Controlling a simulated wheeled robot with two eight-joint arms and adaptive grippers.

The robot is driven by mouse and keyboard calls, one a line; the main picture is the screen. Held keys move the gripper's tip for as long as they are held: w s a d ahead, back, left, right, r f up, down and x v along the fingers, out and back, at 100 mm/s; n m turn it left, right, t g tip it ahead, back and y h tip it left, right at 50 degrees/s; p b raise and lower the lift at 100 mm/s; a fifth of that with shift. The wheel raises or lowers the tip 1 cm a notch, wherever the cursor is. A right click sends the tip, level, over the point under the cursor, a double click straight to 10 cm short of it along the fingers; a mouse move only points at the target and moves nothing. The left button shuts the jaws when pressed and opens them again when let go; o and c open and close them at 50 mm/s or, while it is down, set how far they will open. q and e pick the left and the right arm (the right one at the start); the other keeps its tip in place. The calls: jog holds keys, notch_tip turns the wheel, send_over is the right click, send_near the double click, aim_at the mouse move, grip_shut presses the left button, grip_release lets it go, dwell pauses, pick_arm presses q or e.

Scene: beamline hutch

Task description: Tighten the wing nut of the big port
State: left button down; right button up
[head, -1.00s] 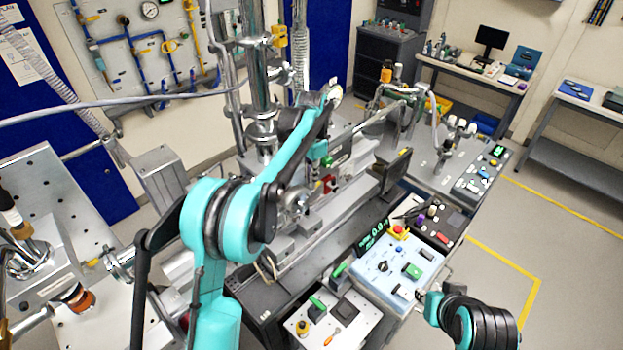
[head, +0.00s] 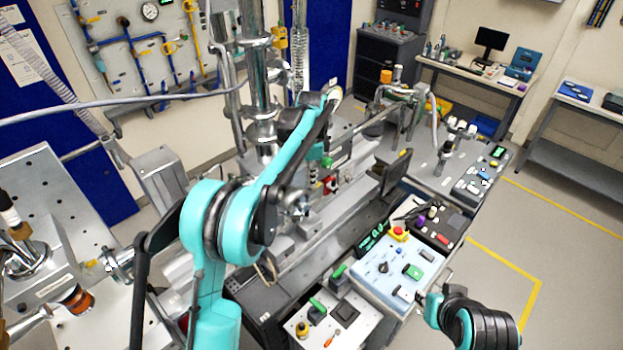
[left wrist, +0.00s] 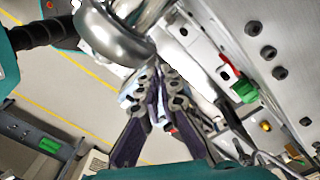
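My left arm (head: 232,225) reaches up over the machine in the head view, its wrist near the chrome column. The fingers are hard to make out there. In the left wrist view my left gripper (left wrist: 162,80) has two dark fingers with purple inner sides, tips close together near a large curved chrome pipe part (left wrist: 115,35). I cannot tell whether they touch it or hold anything. The wing nut of the big port cannot be picked out; it may be hidden by the fingers. My right gripper (head: 434,305) is at the lower right of the head view, clear of the machine, its fingers unclear.
The chrome column (head: 259,80) stands beside my left wrist. A plate with black bolts (left wrist: 275,60) and a green-and-red part (left wrist: 238,85) lie right of the fingers. A light-blue control box (head: 390,268) with a red button stands near my right gripper. Open floor lies at right.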

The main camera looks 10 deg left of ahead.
pick_arm(q)
jog(key=c, duration=2)
grip_release()
jog(key=shift+c, duration=0.2)
jog(key=shift+r, duration=0.1)
notch_tip(320, 180, up, 12)
